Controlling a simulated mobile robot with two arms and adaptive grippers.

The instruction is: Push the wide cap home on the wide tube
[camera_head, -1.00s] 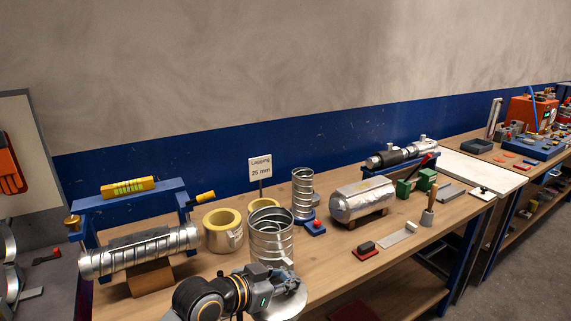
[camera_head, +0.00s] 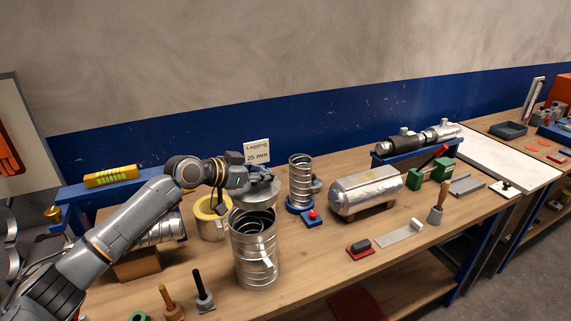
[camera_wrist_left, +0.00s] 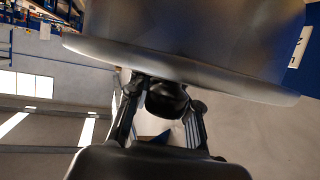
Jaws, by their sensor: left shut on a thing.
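The wide tube (camera_head: 257,268) is a ribbed silver spiral duct standing upright on the bench in the head view. Its mouth is open at the top, and its inner ribs show. My left gripper (camera_head: 256,178) is shut on the wide cap (camera_head: 264,194), a shiny round metal piece. The cap is just above or behind the tube's far rim in the picture; I cannot tell whether they touch. In the left wrist view the cap (camera_wrist_left: 185,62) fills the top, with its rim sloping across, and the gripper's fingers (camera_wrist_left: 163,98) grip at its underside. My right gripper is not in view.
A narrower tube (camera_head: 300,182) on a blue base stands right of the cap. A yellow-lined lagging ring (camera_head: 212,225) is close at the left. A foil-wrapped cylinder (camera_head: 366,192) sits further right. Handled tools (camera_head: 203,290) stand in front left.

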